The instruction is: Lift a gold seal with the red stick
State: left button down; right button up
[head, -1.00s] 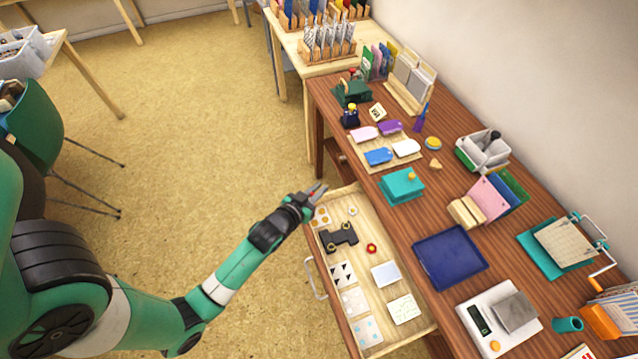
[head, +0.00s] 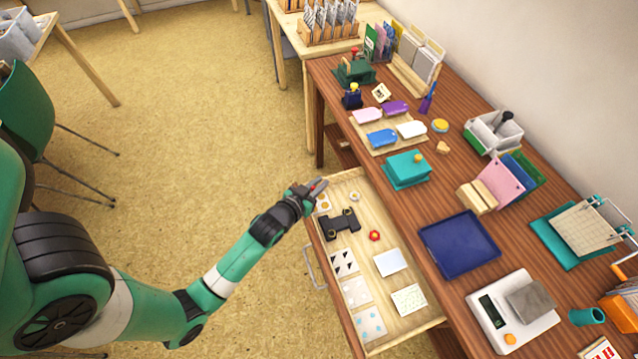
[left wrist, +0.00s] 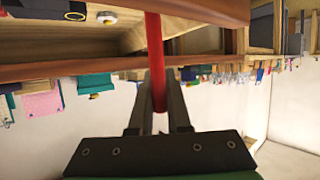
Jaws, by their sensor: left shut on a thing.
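My left gripper (head: 316,187) is shut on a red stick (left wrist: 155,60), which runs up from between the two fingers in the left wrist view. In the head view only a small bit of red shows at the fingertips, over the far left corner of the open drawer (head: 353,177). A black holder (head: 342,225) with round gold pieces, perhaps the gold seals, lies in the drawer just below the gripper. A black piece with a gold round part (left wrist: 75,16) also shows in the left wrist view. My right gripper is not in view.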

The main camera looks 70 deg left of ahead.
pick_arm(q)
jog(key=shift+f+b, duration=0.45)
jog(key=shift+f, duration=0.05)
dwell(0.9)
jog(key=shift+f, duration=0.1)
dwell(0.9)
notch_tip(320, 180, up, 7)
jog(key=p, duration=0.7)
